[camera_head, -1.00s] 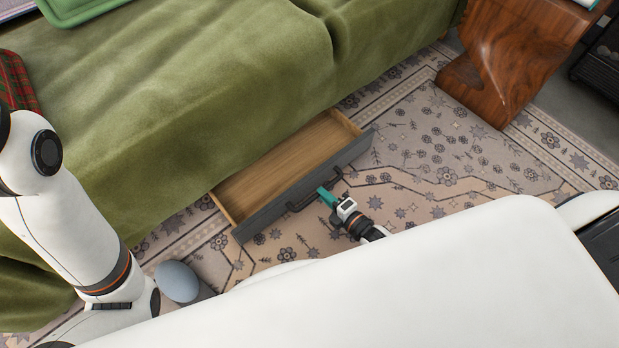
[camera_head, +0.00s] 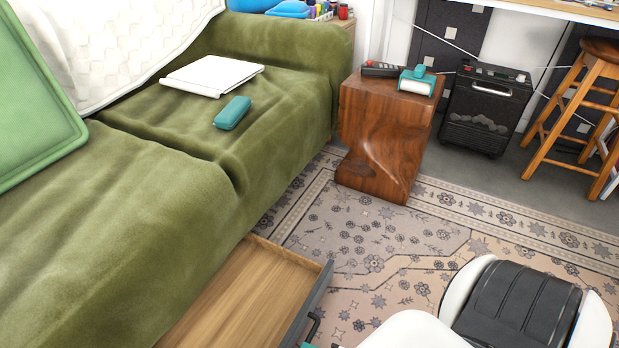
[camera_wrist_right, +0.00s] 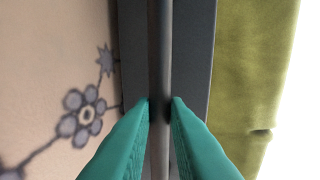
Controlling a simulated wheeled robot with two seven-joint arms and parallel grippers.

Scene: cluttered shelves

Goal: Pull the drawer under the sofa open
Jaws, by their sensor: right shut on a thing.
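The drawer (camera_head: 245,293) stands open under the green sofa (camera_head: 120,220). Its wooden inside shows empty in the part in view, and its near end is cut off by the lower edge of the head view. Its dark grey front (camera_head: 309,306) carries a dark bar handle (camera_head: 314,326). In the right wrist view my right gripper (camera_wrist_right: 160,105) has its teal fingers on either side of the handle bar (camera_wrist_right: 160,60), shut on it, in front of the grey drawer front (camera_wrist_right: 196,60). My left gripper is not in view.
A patterned rug (camera_head: 380,260) lies in front of the drawer. A carved wooden side table (camera_head: 380,140) stands beyond the sofa's end. A black heater-like box (camera_head: 487,108) and a wooden stool (camera_head: 575,105) stand farther back. A book (camera_head: 212,75) and teal case (camera_head: 232,112) lie on the sofa.

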